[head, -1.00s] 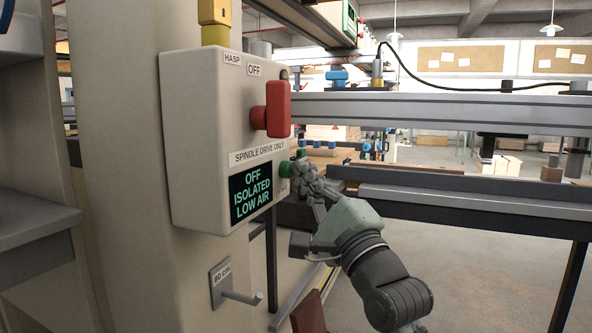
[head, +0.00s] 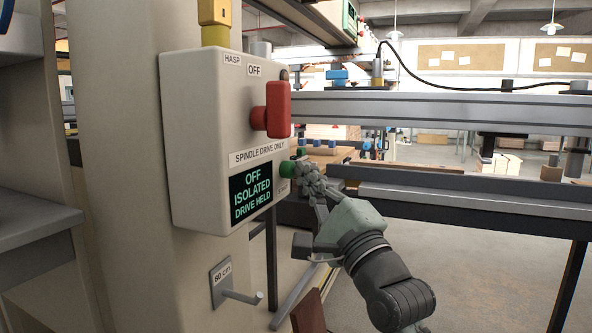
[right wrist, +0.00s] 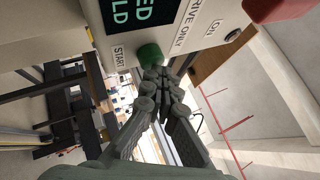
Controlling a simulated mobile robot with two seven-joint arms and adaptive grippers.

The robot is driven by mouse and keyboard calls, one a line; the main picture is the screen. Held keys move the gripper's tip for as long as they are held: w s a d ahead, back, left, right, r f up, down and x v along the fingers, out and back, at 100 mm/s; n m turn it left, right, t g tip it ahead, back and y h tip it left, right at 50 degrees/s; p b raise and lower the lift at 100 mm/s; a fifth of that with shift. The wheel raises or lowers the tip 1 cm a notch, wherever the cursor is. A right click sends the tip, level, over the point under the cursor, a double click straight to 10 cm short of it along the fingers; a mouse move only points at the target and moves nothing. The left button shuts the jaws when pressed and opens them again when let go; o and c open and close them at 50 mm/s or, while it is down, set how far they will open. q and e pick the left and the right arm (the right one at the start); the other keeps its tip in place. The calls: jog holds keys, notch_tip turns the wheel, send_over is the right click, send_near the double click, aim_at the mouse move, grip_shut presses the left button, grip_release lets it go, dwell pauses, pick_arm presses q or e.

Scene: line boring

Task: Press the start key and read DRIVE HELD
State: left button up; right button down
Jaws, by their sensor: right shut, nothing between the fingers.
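The off-white control box (head: 205,120) hangs on the column at the left. Its dark display (head: 251,194) reads OFF, ISOLATED, DRIVE HELD in green letters. The green start key (head: 287,169) is on the lower right of its face; in the right wrist view the key (right wrist: 150,56) sits beside a START label. My right gripper (head: 301,166) is shut and empty, its fingertips right at the key. In the right wrist view the fingertips (right wrist: 157,72) overlap the key's lower edge; I cannot tell whether they touch. My left gripper is out of view.
A red rotary handle (head: 272,110) sticks out of the box above the start key, by an OFF label. A grey peg (head: 242,297) with an 80 cm tag juts out below the box. Long metal rails (head: 450,112) run to the right; floor beyond is open.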

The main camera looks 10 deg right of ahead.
jog(key=shift+s+d, duration=0.5)
jog(key=shift+d, duration=0.2)
jog(key=s+d, duration=0.2)
jog(key=d, duration=0.2)
jog(key=shift+s+d+p, duration=0.1)
jog(key=shift+s+p, duration=0.2)
jog(key=shift+s, duration=0.1)
dwell(0.3)
